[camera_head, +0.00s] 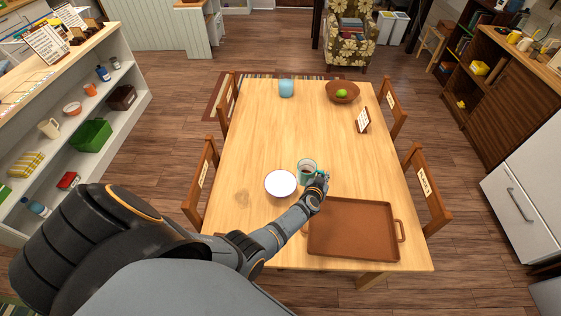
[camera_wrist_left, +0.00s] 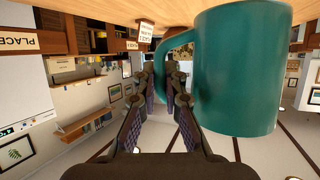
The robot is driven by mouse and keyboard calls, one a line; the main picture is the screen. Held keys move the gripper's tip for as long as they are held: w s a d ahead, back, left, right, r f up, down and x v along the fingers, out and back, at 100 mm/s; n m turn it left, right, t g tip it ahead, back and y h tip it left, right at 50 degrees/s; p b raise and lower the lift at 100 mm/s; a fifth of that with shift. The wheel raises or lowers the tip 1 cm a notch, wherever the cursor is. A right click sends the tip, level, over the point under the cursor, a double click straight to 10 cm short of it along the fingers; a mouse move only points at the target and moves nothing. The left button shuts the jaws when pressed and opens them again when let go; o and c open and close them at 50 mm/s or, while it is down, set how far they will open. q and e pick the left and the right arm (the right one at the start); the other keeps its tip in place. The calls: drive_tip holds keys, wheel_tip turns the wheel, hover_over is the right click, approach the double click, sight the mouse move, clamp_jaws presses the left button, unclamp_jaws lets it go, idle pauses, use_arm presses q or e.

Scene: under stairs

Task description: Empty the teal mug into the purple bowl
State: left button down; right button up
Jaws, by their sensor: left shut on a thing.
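The teal mug (camera_head: 306,167) stands upright over the middle front of the table, with something dark brown inside. My left gripper (camera_head: 322,180) is at its right side in the head view. In the left wrist view, the mug (camera_wrist_left: 240,75) fills the upper right and its handle reaches between the fingers of my left gripper (camera_wrist_left: 160,90), which is shut on it. I cannot tell whether the mug touches the table. A round bowl (camera_head: 281,184) with a white inside and a thin purplish rim sits just left of the mug. My right gripper is out of view.
A brown tray (camera_head: 352,229) lies at the table's front right, close to my left forearm. The table's (camera_head: 260,135) middle is clear.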

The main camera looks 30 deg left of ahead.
use_arm(q)
drive_tip(key=shift+w+r, duration=0.1)
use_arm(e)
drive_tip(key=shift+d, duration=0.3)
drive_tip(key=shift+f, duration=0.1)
use_arm(q)
drive_tip(key=shift+w+b, duration=0.2)
drive_tip(key=shift+b, duration=0.15)
drive_tip(key=w+a+f+n+g+y+b, duration=0.3)
drive_tip(key=w+a+n+y+b, duration=0.1)
drive_tip(key=b, duration=0.7)
drive_tip(key=shift+w+a+f+n+y, duration=0.15)
drive_tip(key=shift+w+f+n+y, duration=0.25)
drive_tip(key=shift+w+n+y, duration=0.65)
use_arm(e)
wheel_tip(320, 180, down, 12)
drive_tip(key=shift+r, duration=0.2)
use_arm(q)
drive_tip(key=shift+w, duration=0.15)
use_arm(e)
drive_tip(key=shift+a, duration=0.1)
